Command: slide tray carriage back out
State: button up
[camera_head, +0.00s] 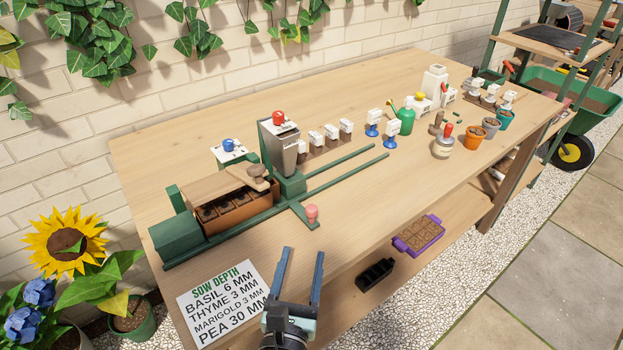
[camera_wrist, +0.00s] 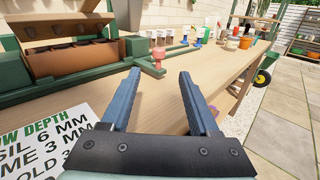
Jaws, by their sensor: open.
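A brown tray (camera_head: 238,212) with dark cells sits at the left part of a green rail frame (camera_head: 345,172) on the bench. A tan board (camera_head: 222,184) with a brown knob stands over the tray, tilted. A pink knob (camera_head: 311,212) sits on a green bar that sticks out toward the bench front. In the wrist view the pink knob (camera_wrist: 158,54) stands beyond my fingertips, roughly between them. My gripper (camera_head: 302,252) is open and empty, at the bench's front edge and apart from the knob. The tray (camera_wrist: 85,58) also shows at the upper left of the wrist view.
A metal hopper (camera_head: 279,146) with a red knob stands by the rails. A sow depth sign (camera_head: 222,302) lies at the front left. Labelled blocks, a green watering can (camera_head: 406,118), a jar (camera_head: 443,145) and small pots stand farther right. A purple tray (camera_head: 418,234) lies on the lower shelf.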

aim_at(310, 216)
jog(key=shift+w+a+f, duration=0.1)
jog(key=shift+w, duration=0.1)
jog(key=w, duration=0.4)
jog(key=w+d+b, duration=0.1)
jog(key=w, duration=0.3)
jog(key=w+d, duration=0.1)
jog(key=w, duration=0.3)
jog(key=shift+w, duration=0.15)
grip_shut()
dwell(1.0)
